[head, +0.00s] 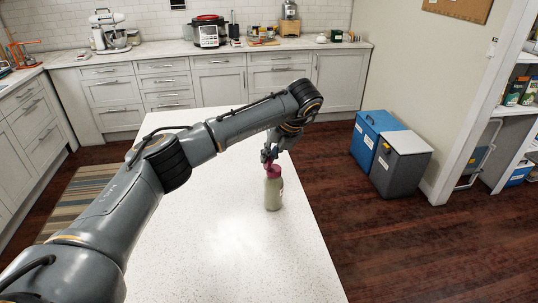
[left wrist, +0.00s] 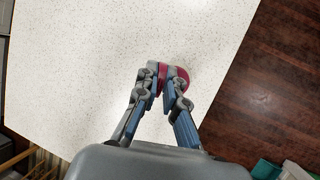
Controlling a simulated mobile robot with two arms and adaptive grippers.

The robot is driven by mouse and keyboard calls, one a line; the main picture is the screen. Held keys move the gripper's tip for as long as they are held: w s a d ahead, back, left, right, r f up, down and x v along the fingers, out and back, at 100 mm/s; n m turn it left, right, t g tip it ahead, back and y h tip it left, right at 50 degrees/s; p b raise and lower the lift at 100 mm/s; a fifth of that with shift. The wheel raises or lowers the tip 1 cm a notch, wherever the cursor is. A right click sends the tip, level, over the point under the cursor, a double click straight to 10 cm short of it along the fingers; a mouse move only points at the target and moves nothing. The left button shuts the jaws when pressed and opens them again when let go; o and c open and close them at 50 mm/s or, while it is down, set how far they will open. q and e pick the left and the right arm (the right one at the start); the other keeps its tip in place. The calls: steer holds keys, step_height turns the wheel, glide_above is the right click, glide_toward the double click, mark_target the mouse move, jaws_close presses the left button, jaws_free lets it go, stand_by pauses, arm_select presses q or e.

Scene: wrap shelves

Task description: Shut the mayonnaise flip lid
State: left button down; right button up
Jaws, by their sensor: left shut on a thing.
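The mayonnaise bottle (head: 273,193) stands upright on the white counter, pale green-beige with a magenta cap (head: 274,171). My left gripper (head: 268,158) points down from above and is shut on the magenta flip lid (left wrist: 163,70) at the top of the bottle. In the left wrist view my gripper's fingertips (left wrist: 163,78) close around part of the magenta top, and more of the cap shows to their right. The fingers partly hide the lid, so its exact angle is hard to tell. My right gripper is not in view.
The white speckled counter (head: 190,240) is otherwise clear around the bottle. Its right edge runs close beside the bottle, with dark wood floor beyond. Blue and grey bins (head: 402,165) stand on the floor to the right.

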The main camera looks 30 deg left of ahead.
arm_select(q)
steer(key=c, duration=1.4)
jaws_free()
steer(key=shift+c, duration=0.2)
steer(key=shift+r, duration=0.1)
steer(key=v, duration=1.2)
